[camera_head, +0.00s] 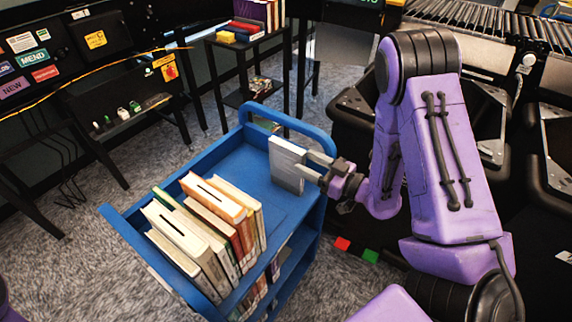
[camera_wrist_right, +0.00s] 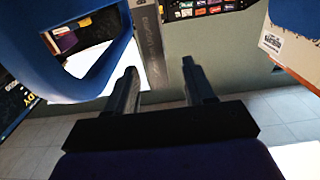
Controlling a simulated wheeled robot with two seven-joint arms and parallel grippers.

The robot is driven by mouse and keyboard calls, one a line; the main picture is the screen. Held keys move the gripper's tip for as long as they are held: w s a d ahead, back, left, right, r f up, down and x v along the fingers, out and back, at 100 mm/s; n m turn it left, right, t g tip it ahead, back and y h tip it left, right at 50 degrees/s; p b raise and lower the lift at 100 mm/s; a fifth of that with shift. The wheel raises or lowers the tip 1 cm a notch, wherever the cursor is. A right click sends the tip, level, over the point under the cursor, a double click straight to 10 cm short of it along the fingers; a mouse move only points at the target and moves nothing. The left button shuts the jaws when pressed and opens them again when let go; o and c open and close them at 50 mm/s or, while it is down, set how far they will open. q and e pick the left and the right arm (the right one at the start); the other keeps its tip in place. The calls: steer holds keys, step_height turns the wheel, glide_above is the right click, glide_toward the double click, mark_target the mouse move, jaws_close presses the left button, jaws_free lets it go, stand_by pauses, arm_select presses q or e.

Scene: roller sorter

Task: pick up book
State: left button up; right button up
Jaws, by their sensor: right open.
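A thin book with a white-grey cover (camera_head: 286,165) stands upright, apart from the others, at the right end of the blue cart's top shelf (camera_head: 262,196). My right gripper (camera_head: 308,166) is at the book's right edge, its fingers open. In the right wrist view the book's grey spine (camera_wrist_right: 152,45) shows beyond and between the tips of the open fingers (camera_wrist_right: 160,64), closer to the left finger. I cannot tell whether a finger touches it. My left gripper is not in view.
A row of several upright books (camera_head: 205,228) fills the cart's near left part. The cart's blue end rail (camera_head: 285,122) rises behind the lone book. Black bins (camera_head: 350,125) stand to the right. A small black stand (camera_head: 250,65) holds books behind. Bare shelf separates row and lone book.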

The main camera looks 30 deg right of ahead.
mark_target(292, 152)
steer(key=x, duration=0.1)
steer(key=p+x, duration=0.1)
steer(key=x, duration=0.1)
steer(key=p+x, duration=0.1)
steer(key=x, duration=0.1)
steer(key=shift+w+d+r, duration=0.1)
steer(key=shift+w+r, duration=0.1)
steer(key=shift+r, duration=0.2)
steer(key=shift+w+a+f, duration=0.15)
steer(key=shift+w+a, duration=0.05)
steer(key=shift+w, duration=0.3)
jaws_close()
